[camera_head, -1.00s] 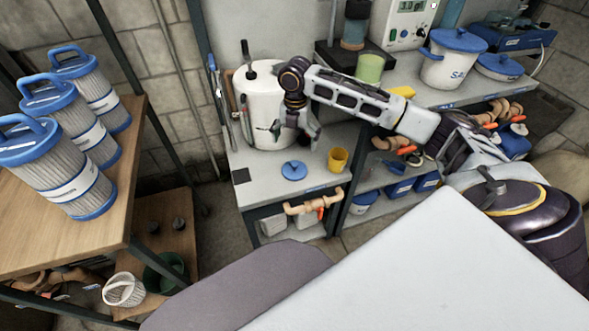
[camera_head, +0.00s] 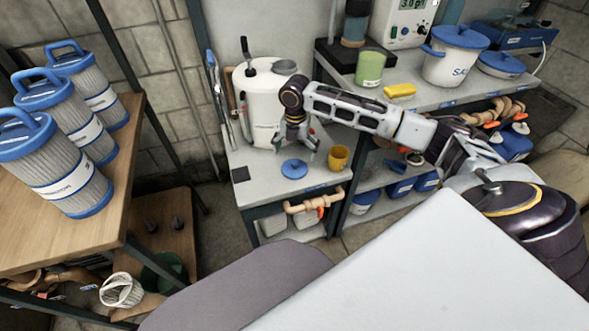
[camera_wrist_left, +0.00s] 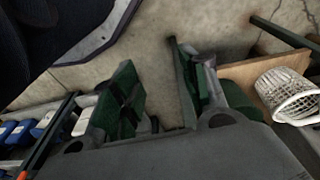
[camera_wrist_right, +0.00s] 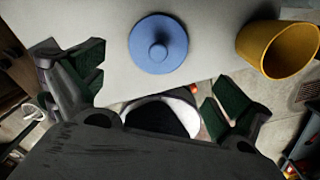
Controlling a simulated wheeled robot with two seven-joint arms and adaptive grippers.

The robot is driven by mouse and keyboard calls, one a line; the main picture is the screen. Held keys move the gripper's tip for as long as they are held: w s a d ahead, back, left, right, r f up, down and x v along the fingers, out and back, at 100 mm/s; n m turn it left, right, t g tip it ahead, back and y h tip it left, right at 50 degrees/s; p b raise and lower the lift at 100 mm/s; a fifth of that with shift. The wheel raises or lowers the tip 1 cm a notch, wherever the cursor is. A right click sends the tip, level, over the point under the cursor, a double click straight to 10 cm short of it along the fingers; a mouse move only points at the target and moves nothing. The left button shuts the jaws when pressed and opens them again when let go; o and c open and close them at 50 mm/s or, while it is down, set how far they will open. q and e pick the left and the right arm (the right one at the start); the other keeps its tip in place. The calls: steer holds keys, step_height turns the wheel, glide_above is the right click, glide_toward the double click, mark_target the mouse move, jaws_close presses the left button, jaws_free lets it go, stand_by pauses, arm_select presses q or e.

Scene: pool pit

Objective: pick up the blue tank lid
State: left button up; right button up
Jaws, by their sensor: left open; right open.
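The blue tank lid (camera_head: 294,169), a round disc with a central knob, lies flat on the pale bench top. My right gripper (camera_head: 297,148) is open and empty above the bench, just behind the lid in the head view. In the right wrist view the lid (camera_wrist_right: 158,35) is beyond the open fingers (camera_wrist_right: 155,85), roughly centred between them, apart from both. My left gripper shows only in the left wrist view (camera_wrist_left: 162,88); it is open with nothing between its fingers.
A yellow cup (camera_head: 338,158) stands on the bench just right of the lid. A white tank (camera_head: 262,110) with hoses stands behind. Filter cartridges (camera_head: 60,165) stand on the left wooden shelf. A white basket (camera_head: 121,291) sits low at left.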

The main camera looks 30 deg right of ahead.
mark_target(294, 163)
arm_select(q)
steer(key=shift+w+d+r, duration=0.1)
steer(key=shift+w+r, duration=0.1)
steer(key=shift+r, duration=0.3)
arm_select(e)
steer(key=shift+f, duration=1.3)
steer(key=shift+w+f+b, duration=0.15)
steer(key=shift+f+b, duration=0.25)
steer(key=shift+b, duration=0.05)
steer(key=shift+f, duration=0.35)
steer(key=shift+w+f+b, duration=0.25)
steer(key=shift+f+b, duration=0.3)
steer(key=shift+f, duration=1.05)
steer(key=shift+d+f+b, duration=0.1)
steer(key=shift+f+b, duration=0.15)
steer(key=shift+b, duration=0.05)
arm_select(q)
steer(key=r, duration=0.2)
steer(key=shift+w+d+r+t, duration=0.25)
steer(key=shift+d+r+t, duration=0.05)
steer(key=shift+d+r, duration=0.1)
